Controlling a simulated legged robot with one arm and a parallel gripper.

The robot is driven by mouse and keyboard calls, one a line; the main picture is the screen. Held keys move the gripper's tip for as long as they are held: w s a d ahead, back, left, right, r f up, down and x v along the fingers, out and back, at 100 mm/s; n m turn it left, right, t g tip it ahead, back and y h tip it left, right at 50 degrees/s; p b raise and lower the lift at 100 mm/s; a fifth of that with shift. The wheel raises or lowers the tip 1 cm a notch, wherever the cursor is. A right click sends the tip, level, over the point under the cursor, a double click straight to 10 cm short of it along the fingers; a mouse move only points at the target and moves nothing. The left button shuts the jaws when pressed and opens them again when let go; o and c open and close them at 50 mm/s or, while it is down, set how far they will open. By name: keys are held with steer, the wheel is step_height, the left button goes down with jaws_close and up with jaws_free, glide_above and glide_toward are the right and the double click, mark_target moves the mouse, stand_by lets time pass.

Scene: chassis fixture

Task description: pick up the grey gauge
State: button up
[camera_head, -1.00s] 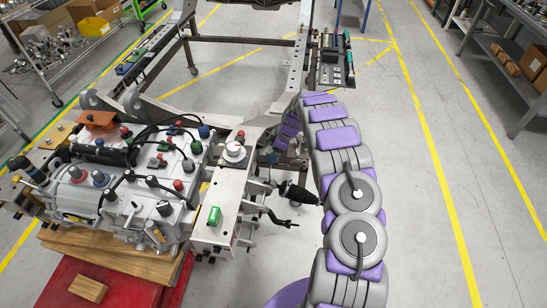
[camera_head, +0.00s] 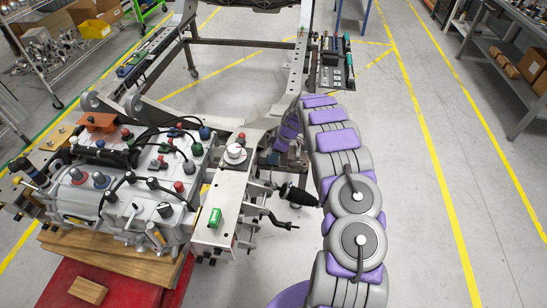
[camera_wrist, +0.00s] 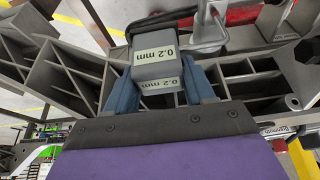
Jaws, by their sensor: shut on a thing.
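The grey gauge (camera_wrist: 159,58) is a small block with two pale labels reading "0.2 mm". In the wrist view it sits between the two blue fingers of my gripper (camera_wrist: 160,85), which are shut on it. Metal ribs of the chassis frame (camera_wrist: 245,75) lie around and behind the gauge, and I cannot tell whether it touches them. In the head view my purple and grey arm reaches forward beside the frame, and the gripper and gauge are hidden.
A grey and white machine unit (camera_head: 120,195) stands left on wooden boards and a red base (camera_head: 65,280). A black tool tray (camera_head: 336,62) sits at the far end of the frame rail. Shelving (camera_head: 500,50) is at the right. The floor right of my arm is clear.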

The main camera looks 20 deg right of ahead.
steer(key=shift+w+d+r, duration=0.1)
steer(key=shift+r, duration=0.45)
step_height(320, 180, up, 3)
steer(key=shift+f+p, duration=0.15)
steer(key=shift+p, duration=0.4)
steer(key=s+d+r+p, duration=0.1)
steer(key=s+d, duration=0.1)
steer(key=s, duration=1.4)
steer(key=shift+d+r, duration=0.15)
steer(key=shift+d, duration=0.25)
steer(key=shift+w+a, duration=0.1)
